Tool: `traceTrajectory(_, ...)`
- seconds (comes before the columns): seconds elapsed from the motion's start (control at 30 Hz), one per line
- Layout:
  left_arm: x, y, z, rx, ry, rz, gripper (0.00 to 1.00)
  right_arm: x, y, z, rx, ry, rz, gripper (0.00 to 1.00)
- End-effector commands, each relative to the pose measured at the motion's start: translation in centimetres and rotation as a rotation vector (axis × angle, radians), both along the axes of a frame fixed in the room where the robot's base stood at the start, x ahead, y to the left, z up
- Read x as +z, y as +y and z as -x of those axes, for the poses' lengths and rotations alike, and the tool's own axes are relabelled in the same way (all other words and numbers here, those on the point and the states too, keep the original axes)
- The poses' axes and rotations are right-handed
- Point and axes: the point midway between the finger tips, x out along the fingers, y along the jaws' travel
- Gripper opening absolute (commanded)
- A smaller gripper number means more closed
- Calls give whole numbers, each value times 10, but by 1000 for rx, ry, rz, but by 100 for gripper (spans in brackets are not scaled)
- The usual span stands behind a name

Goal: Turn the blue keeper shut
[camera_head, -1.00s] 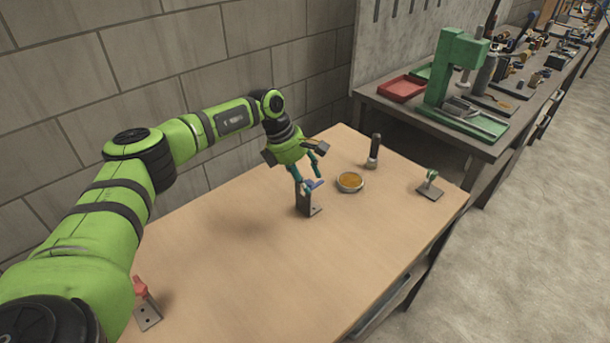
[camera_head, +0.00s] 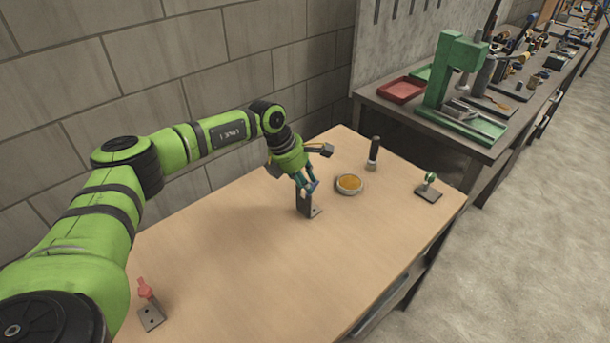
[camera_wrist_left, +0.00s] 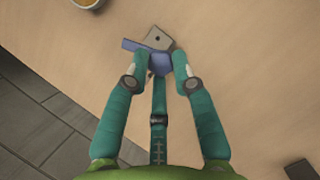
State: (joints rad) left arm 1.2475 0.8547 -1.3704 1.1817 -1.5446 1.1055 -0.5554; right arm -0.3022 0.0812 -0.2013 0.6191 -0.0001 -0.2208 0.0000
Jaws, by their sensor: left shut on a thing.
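The blue keeper (camera_head: 314,187) sits on top of a dark upright bracket (camera_head: 304,204) in the middle of the table. In the left wrist view the keeper (camera_wrist_left: 160,63) lies between the two teal fingertips, with its flat blue arm reaching out to the left. The bracket's grey foot (camera_wrist_left: 157,38) with a hole shows just beyond it. My left gripper (camera_head: 307,186) comes down from above and is shut on the keeper. The fingers hide part of the keeper in the head view. My right gripper is in neither view.
A round dish with amber contents (camera_head: 349,184) stands close to the right of the bracket. A dark-handled tool (camera_head: 374,153) stands behind it. A green-topped fixture (camera_head: 429,187) is at the right, a red-topped one (camera_head: 147,296) at front left. The table's front middle is clear.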

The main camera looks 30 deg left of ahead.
Motion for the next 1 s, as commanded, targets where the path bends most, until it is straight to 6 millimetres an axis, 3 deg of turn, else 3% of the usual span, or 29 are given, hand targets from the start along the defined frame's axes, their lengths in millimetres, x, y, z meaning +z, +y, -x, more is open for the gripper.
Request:
traceTrajectory(0.2, 0, -4, 4, 200, 7, 0, 0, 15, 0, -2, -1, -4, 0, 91)
traceTrajectory(0.47, -3, -6, 5, 447, 7, -1, 0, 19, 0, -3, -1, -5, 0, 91)
traceTrajectory(1.0, -7, -12, 5, 950, 7, 1, 0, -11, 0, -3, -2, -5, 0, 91)
